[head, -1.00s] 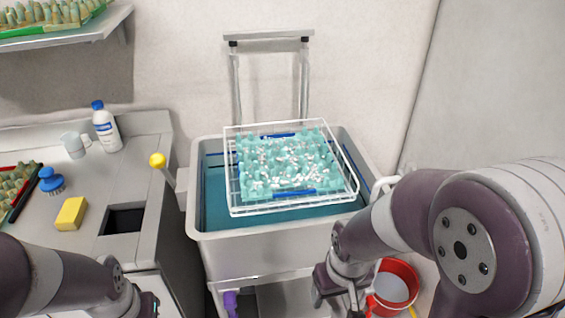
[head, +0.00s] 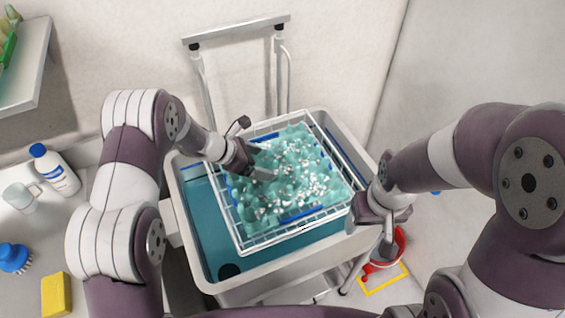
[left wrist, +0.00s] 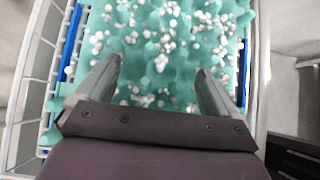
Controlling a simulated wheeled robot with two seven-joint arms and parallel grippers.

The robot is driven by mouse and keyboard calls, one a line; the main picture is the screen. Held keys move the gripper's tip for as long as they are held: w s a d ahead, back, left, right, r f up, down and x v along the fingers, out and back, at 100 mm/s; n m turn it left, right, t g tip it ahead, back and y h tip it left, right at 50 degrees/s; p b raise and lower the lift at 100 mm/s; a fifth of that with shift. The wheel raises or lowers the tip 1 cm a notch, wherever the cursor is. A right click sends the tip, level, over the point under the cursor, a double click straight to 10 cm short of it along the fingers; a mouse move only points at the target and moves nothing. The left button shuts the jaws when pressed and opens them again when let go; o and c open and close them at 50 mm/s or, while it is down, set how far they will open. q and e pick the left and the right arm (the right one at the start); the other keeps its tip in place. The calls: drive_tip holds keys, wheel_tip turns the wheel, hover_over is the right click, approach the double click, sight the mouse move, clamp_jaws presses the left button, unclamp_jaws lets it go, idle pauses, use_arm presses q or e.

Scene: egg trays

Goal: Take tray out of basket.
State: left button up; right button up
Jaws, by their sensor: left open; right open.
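The teal egg tray (head: 300,185), dotted with white bits, sits in the white wire basket (head: 270,241) over the grey sink tub. Blue strips show along its edges. The tray (left wrist: 160,50) also fills much of the left wrist view, with the basket's wire side (left wrist: 40,85) at the left. My left gripper (head: 268,166) is open above the tray's upper left part; its two fingers point down at the tray. I cannot tell whether they touch it. My right gripper (head: 388,245) is open at the tub's right side, outside the basket.
The grey tub (head: 180,215) holds blue-green water around the basket. A metal handle frame (head: 235,32) stands behind it. On the left counter are a white bottle (head: 62,176), a blue brush (head: 14,258) and a yellow sponge (head: 56,295).

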sight(290, 171)
use_arm(q)
drive_tip(key=d+f, duration=0.1)
drive_tip(key=d, duration=0.2)
drive_tip(key=shift+f+p, duration=0.3)
drive_tip(key=shift+f, duration=0.05)
drive_tip(key=p+x, duration=0.2)
drive_tip(key=x, duration=0.3)
drive_tip(key=shift+w+a+f, duration=0.15)
drive_tip(key=shift+w, duration=0.1)
drive_tip(key=shift+d+f, duration=0.25)
drive_tip(key=shift+d, duration=0.1)
drive_tip(key=shift+a, duration=0.1)
drive_tip(key=c, duration=1.3)
drive_tip(key=shift+c, duration=0.4)
use_arm(e)
drive_tip(key=shift+s+d+r, duration=0.1)
drive_tip(key=shift+s+r, duration=0.05)
drive_tip(key=shift+r, duration=0.7)
drive_tip(key=shift+s+d+r, duration=0.1)
drive_tip(key=shift+r, duration=0.7)
